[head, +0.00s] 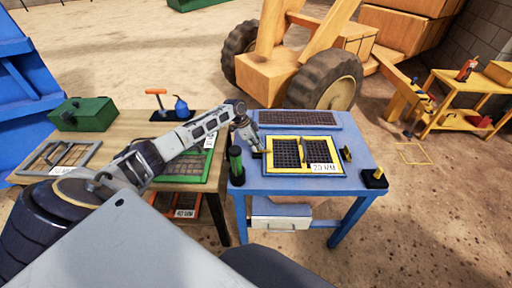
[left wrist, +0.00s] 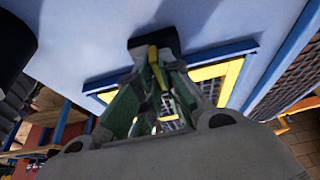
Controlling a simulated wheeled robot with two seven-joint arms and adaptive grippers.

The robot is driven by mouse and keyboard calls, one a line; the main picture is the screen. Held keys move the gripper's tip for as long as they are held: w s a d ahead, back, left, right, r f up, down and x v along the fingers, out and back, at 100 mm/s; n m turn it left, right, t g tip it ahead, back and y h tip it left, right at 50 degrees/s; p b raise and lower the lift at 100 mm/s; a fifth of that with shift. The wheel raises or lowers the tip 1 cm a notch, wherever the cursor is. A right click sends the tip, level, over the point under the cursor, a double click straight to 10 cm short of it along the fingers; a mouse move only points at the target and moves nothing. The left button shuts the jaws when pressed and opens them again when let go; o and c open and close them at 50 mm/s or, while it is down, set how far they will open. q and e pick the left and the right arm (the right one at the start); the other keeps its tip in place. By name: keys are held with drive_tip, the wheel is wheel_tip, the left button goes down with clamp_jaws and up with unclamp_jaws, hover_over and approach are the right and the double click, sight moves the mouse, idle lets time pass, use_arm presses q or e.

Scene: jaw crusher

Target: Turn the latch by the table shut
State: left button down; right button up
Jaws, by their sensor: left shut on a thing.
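My left gripper (head: 255,149) reaches over the left edge of the blue table (head: 275,183). In the left wrist view its green-grey fingers (left wrist: 154,66) are shut on a small yellow latch handle (left wrist: 153,54). The handle stands on a black base (left wrist: 168,45) beside the yellow screen frame (left wrist: 207,72). In the head view the gripper mostly hides this latch. The yellow-framed screen (head: 268,170), labelled 20 MM, lies on the table. My right gripper is not in view.
A dark green cylinder (head: 235,162) stands at the table's left edge, close to my left arm. A black box with a yellow knob (head: 375,178) is at the right corner. A wooden table (head: 125,143) with a green box (head: 84,114) stands at left.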

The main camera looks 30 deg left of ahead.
use_arm(q)
drive_tip(key=c, duration=1.6)
unclamp_jaws()
drive_tip(key=shift+o, duration=0.2)
drive_tip(key=shift+r, duration=0.1)
drive_tip(key=v, duration=1.1)
drive_tip(key=shift+r, duration=0.4)
